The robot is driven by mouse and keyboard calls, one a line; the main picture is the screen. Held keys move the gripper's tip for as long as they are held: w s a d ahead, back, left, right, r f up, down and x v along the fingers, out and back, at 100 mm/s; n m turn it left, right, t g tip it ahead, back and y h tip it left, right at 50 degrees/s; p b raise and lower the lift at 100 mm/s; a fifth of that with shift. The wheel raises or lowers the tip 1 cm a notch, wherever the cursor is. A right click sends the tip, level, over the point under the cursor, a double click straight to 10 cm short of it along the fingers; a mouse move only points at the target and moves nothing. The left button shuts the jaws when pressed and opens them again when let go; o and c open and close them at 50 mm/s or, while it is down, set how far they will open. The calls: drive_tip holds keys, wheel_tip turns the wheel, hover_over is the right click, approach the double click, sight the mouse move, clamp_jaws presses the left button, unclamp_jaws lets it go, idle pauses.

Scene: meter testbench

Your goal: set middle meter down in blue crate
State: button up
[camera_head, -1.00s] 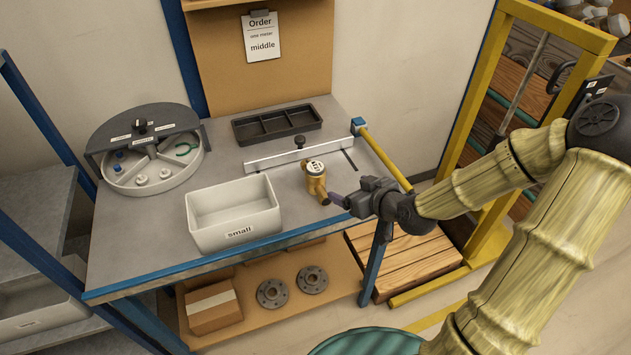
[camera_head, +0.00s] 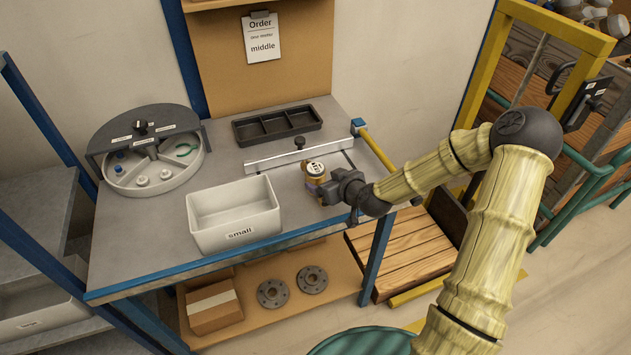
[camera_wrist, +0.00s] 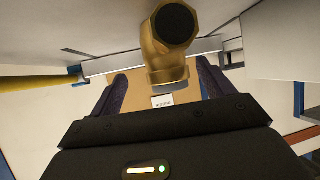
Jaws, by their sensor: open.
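A brass meter (camera_head: 314,169) with a round white dial stands on the grey bench, near the right end of the white rail. My gripper (camera_head: 318,187) has reached it from the right and covers its lower part in the head view. In the wrist view, the meter's brass body and dark round pipe opening (camera_wrist: 172,26) show between and beyond the two open fingers (camera_wrist: 164,88). I cannot tell whether a finger touches it. I see no blue crate in either view.
A white bin (camera_head: 237,238) labelled "small" stands left of the meter. A black divided tray (camera_head: 277,125) lies behind the rail (camera_head: 272,162). A round sorting tray (camera_head: 128,188) is at the left. An order sheet (camera_head: 262,38) reads "middle". A yellow bar (camera_head: 378,150) runs along the bench's right edge.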

drive_tip(key=shift+a, duration=0.1)
drive_tip(key=shift+w+a+f, duration=0.1)
drive_tip(key=shift+w+a, duration=0.1)
drive_tip(key=shift+w, duration=0.05)
drive_tip(key=x, duration=0.1)
drive_tip(key=p+x, duration=0.1)
drive_tip(key=x, duration=0.1)
drive_tip(key=shift+w+a, duration=0.1)
drive_tip(key=shift+a, duration=0.25)
drive_tip(key=shift+w+a+f, duration=0.2)
drive_tip(key=shift+w+f, duration=0.05)
drive_tip(key=shift+w, duration=0.2)
drive_tip(key=c, duration=1.7)
drive_tip(key=shift+r, duration=0.15)
drive_tip(key=shift+c, duration=0.2)
drive_tip(key=shift+r, duration=4.95)
